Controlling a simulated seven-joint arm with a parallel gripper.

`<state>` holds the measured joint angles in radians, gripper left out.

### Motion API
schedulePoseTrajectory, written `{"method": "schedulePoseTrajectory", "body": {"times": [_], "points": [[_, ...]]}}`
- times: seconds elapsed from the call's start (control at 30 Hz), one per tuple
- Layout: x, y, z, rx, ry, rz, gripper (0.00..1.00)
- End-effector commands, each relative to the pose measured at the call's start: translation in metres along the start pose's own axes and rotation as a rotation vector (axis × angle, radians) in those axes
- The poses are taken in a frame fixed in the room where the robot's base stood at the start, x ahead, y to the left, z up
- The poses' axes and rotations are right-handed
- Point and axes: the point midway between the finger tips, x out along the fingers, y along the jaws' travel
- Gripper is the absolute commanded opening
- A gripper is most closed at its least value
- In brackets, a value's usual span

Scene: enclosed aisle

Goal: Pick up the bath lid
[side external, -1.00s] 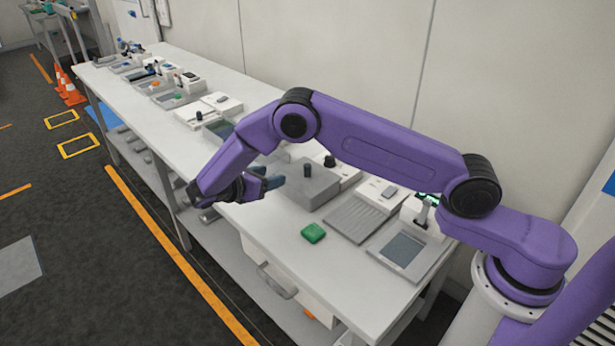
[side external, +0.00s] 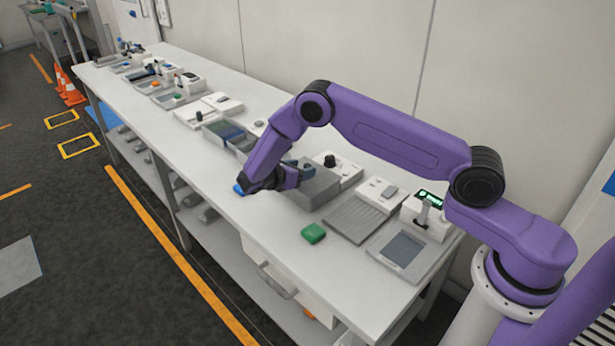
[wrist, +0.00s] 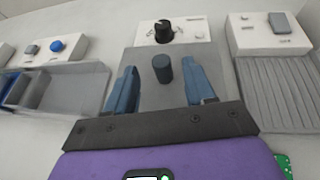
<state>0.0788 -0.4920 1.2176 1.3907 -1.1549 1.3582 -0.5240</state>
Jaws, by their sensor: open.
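The bath lid appears to be the flat grey top with a short dark upright knob (wrist: 162,68) in the wrist view. In the side view its grey box (side external: 318,188) stands on the white bench, and the knob is hidden behind my gripper (side external: 294,172). My gripper (wrist: 160,63) is open and empty. In the wrist view its two blue fingers show left and right of the knob with clear gaps. I cannot tell whether the fingertips are level with the knob or short of it.
A white unit with a black dial (wrist: 164,32) stands behind the lid. A ribbed grey tray (side external: 357,218) is to the right, and a clear-sided tray (wrist: 75,85) to the left. A green block (side external: 313,233) lies in front on bare bench.

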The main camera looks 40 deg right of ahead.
Motion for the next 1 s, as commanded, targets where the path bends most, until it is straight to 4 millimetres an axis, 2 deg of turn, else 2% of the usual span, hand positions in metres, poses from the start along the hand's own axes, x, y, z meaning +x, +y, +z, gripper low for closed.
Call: {"method": "schedulePoseTrajectory", "body": {"times": [0.03, 0.2, 0.53, 0.57, 0.7, 1.0], "points": [[0.009, -0.002, 0.001, -0.002, -0.001, -0.003, 0.54], [0.03, -0.003, 0.001, -0.001, -0.001, -0.002, 0.54], [0.037, -0.003, 0.001, 0.0, 0.001, 0.0, 0.54], [0.036, -0.003, 0.001, 0.0, 0.001, 0.0, 0.47], [0.036, -0.003, 0.001, 0.0, 0.001, 0.0, 0.02], [0.036, -0.003, 0.001, 0.0, 0.0, 0.0, 0.0]]}}
